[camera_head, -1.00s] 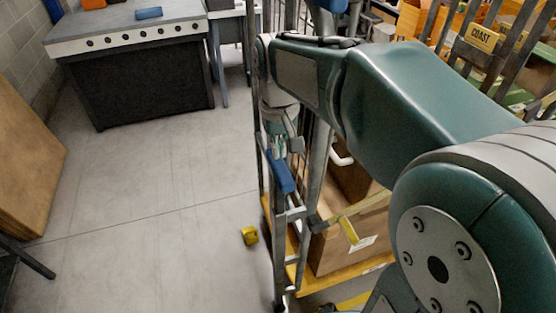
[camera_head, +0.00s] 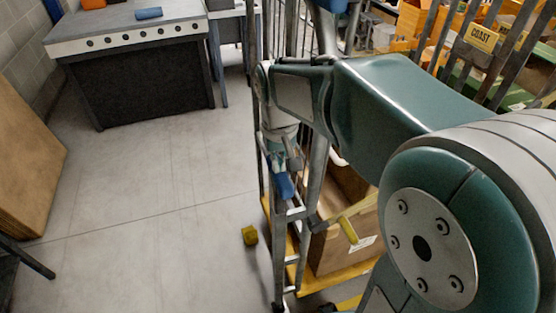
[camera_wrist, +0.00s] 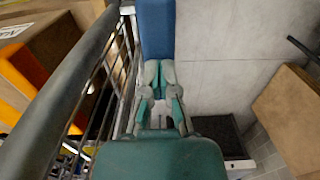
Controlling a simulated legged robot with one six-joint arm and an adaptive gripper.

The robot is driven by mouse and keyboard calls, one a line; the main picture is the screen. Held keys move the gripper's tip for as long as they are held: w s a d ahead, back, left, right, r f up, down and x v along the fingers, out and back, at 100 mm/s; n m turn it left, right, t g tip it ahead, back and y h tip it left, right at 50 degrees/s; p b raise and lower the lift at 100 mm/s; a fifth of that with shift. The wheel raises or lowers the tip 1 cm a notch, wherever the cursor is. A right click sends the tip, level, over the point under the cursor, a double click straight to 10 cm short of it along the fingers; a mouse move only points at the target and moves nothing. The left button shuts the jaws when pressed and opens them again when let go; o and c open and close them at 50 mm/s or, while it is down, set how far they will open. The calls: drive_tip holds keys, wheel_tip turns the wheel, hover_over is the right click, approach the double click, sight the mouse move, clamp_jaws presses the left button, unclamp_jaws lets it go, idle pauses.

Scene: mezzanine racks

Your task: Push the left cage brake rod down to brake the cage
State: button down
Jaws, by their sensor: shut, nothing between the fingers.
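The blue-gripped brake rod (camera_head: 285,187) is on the near left side of the metal cage (camera_head: 316,185), low on its frame. My gripper (camera_head: 279,168) is just above the blue grip and appears to touch it or nearly so; its fingers partly hide the grip's upper end. In the wrist view the blue grip (camera_wrist: 156,30) runs from the top edge down to my gripper's fingertips (camera_wrist: 159,64). The fingers are shut with nothing between them. Exact contact is hard to see.
A cardboard box (camera_head: 335,248) stands on the cage's yellow base (camera_head: 350,278). A dark workbench (camera_head: 140,75) stands at the back left, and brown boards (camera_head: 25,155) at the left edge.

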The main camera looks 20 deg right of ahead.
sight(279, 175)
drive_tip(key=shift+f, duration=1.7)
drive_tip(key=shift+r, duration=3.55)
drive_tip(key=shift+s+r, duration=0.1)
drive_tip(key=shift+s, duration=0.1)
drive_tip(key=s+t, duration=0.5)
drive_tip(key=s, duration=0.8)
drive_tip(key=shift+s+f+t, duration=0.2)
drive_tip(key=shift+s+t, duration=0.1)
drive_tip(key=shift+s, duration=0.05)
drive_tip(key=shift+d, duration=0.1)
